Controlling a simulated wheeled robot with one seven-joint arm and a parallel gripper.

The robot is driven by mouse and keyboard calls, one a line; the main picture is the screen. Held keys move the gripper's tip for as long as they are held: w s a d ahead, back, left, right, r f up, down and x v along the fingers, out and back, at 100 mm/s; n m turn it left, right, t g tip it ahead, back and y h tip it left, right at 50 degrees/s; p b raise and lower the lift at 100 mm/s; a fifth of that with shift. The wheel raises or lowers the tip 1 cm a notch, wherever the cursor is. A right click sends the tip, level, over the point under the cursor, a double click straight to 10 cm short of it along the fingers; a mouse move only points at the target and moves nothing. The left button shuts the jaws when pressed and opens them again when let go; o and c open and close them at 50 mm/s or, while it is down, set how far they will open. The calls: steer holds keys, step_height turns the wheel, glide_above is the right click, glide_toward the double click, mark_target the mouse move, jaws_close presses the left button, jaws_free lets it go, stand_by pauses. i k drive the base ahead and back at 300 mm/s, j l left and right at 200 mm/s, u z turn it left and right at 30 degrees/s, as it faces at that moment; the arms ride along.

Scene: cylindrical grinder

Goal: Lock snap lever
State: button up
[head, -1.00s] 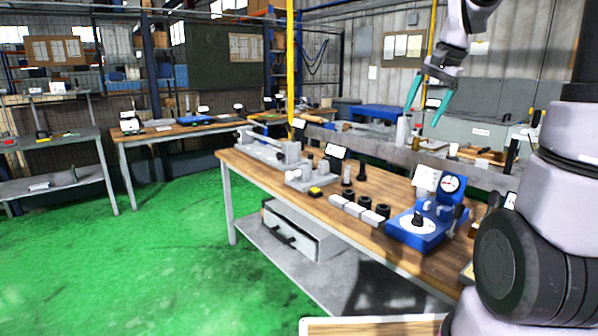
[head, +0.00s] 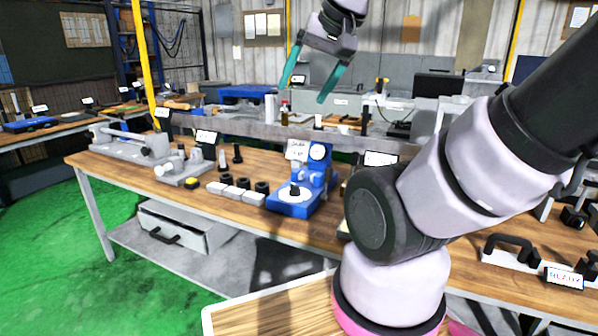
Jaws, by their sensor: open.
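My gripper (head: 306,87) is open and empty, its two teal fingers pointing down and apart. It hangs in the air at the top of the view, with the far benches behind it. A blue fixture (head: 296,200) with a white round plate and an upright dial (head: 318,152) stands on the wooden bench, lower in the picture than my gripper. A small part at its right side may be a lever, but it is too small to tell its position. I cannot make out with certainty which part is the snap lever.
The wooden bench (head: 120,168) also bears a grey centre fixture (head: 125,143), a grey block fixture (head: 185,167), black rings and light blocks (head: 236,190). A black handle (head: 510,245) is on a plate at the right. My arm hides the bench's middle right.

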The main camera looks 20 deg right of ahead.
mark_target(328, 173)
steer(key=z, duration=0.7)
